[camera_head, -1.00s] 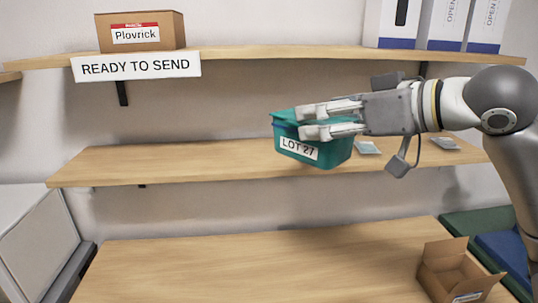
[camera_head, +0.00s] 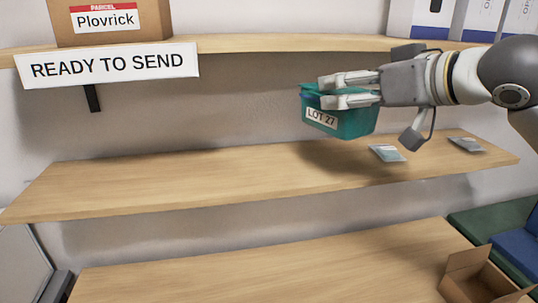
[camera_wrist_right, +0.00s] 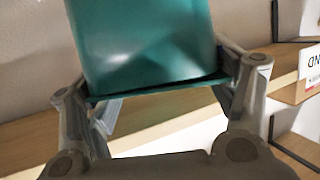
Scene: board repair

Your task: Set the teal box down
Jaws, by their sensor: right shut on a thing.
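The teal box (camera_head: 345,122), labelled LOT 27, is held in the air above the middle shelf (camera_head: 190,175) in the head view. My right gripper (camera_head: 338,92) comes in from the right and is shut on the box near its upper edge. A shadow lies on the shelf below the box, and the box is apart from the shelf. In the right wrist view the box (camera_wrist_right: 145,45) sits between the two fingers of my right gripper (camera_wrist_right: 155,95). My left gripper is not in view.
Two small flat packets (camera_head: 387,153) (camera_head: 466,144) lie on the middle shelf's right part; its left part is clear. Above is a shelf with a Plovrick parcel (camera_head: 107,22), a READY TO SEND sign (camera_head: 110,66) and white boxes (camera_head: 418,18). An open carton (camera_head: 480,280) stands lower right.

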